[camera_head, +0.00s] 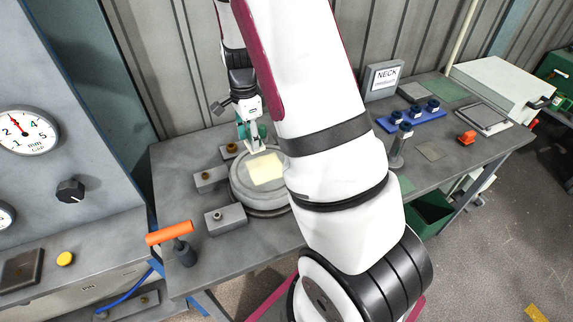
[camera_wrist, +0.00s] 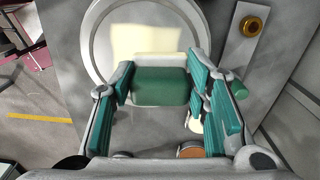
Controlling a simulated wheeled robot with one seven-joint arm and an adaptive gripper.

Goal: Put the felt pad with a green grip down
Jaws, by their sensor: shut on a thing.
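The felt pad shows as a whitish edge (camera_wrist: 158,59) beyond its green grip (camera_wrist: 160,87) in the wrist view. My gripper (camera_wrist: 160,84) is shut on the green grip, one finger at each side. In the head view my gripper (camera_head: 254,138) points down over the back part of a round grey plate (camera_head: 243,194), with the whitish pad (camera_head: 257,149) under it. A pale yellow square patch (camera_head: 266,170) lies on the plate just in front of the pad. I cannot tell whether the pad touches the plate. Most of the pad's underside is hidden.
Grey blocks (camera_head: 226,218) with brass fittings stand around the plate. An orange-handled tool (camera_head: 170,235) is at the bench's front left. My arm hides the bench's middle. On the right are a blue holder (camera_head: 412,121), an orange piece (camera_head: 467,138) and a NECK sign (camera_head: 385,78).

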